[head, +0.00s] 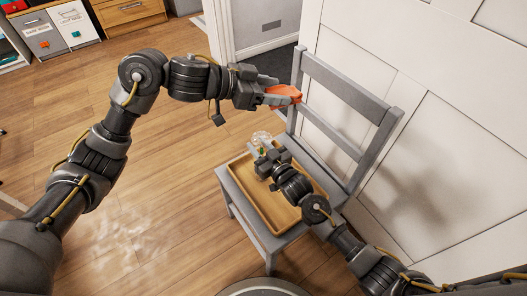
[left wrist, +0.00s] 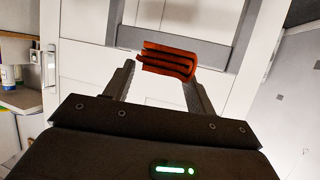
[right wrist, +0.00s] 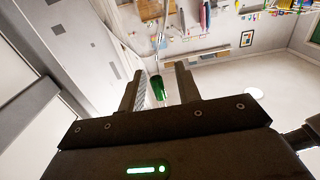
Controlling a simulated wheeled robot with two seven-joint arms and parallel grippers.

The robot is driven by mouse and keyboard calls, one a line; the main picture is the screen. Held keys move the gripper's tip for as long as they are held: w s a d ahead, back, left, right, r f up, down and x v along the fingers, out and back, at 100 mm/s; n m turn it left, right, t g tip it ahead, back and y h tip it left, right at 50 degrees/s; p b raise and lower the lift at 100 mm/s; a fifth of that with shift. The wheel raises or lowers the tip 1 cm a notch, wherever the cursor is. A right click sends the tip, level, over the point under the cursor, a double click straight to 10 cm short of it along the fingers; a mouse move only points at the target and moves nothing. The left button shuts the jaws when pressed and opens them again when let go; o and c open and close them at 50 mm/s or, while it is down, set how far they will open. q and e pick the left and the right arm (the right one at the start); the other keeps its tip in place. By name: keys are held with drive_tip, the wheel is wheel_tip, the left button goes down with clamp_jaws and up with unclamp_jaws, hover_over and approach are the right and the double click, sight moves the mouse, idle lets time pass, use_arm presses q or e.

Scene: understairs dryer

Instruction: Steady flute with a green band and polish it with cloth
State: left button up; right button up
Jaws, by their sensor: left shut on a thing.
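My left gripper (head: 272,95) is shut on an orange folded cloth (head: 285,95), held in the air in front of the chair's backrest. The cloth also shows between the fingertips in the left wrist view (left wrist: 168,60). The clear flute (head: 261,138) is at the far end of the wooden tray, with its green band (head: 262,150) partly hidden by my right gripper (head: 262,156). In the right wrist view the green band (right wrist: 158,88) lies between the right fingers, with a gap visible beside it. The right gripper looks open around the flute.
The tray (head: 243,190) rests on the seat of a grey chair (head: 350,92). A white panelled wall (head: 420,130) stands close behind the chair. Drawers (head: 128,12) are far off at the upper left. The wooden floor left of the chair is clear.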

drive_tip(key=shift+c, duration=1.4)
drive_tip(key=shift+c, duration=0.2)
clamp_jaws()
use_arm(q)
drive_tip(key=shift+s+f, duration=0.1)
drive_tip(key=shift+f, duration=0.25)
use_arm(e)
drive_tip(key=shift+a, duration=0.1)
use_arm(q)
drive_tip(key=w+a+f, duration=0.1)
drive_tip(key=a+f, duration=0.4)
drive_tip(key=f, duration=0.3)
drive_tip(key=shift+w+a, duration=0.15)
drive_tip(key=shift+w, duration=0.1)
